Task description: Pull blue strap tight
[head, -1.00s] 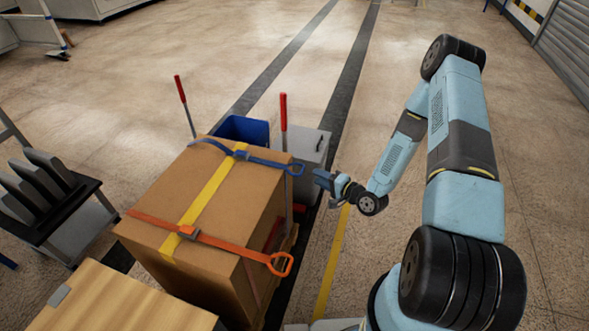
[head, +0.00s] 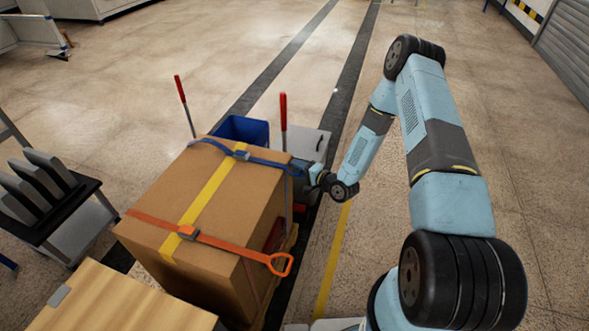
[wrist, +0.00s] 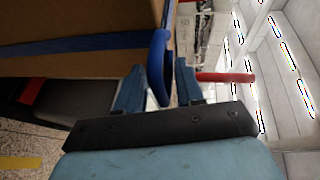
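The blue strap (head: 235,151) runs across the top of a large cardboard box (head: 210,210), near its far end, with a blue buckle on it. Its loop handle hangs off the box's right edge. In the wrist view the blue loop (wrist: 158,62) reaches between the two fingers of my gripper (wrist: 158,85). The fingers stand apart on either side of the loop, and a gap shows beside it. In the head view my gripper (head: 304,168) is at the box's right edge and partly hides the loop.
An orange strap (head: 230,247) with a loop handle crosses the box's near end. A yellow band (head: 212,190) runs lengthwise. Red-tipped posts (head: 283,110) stand beside the box. A blue bin (head: 240,129) and grey bin are behind it. The floor to the right is clear.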

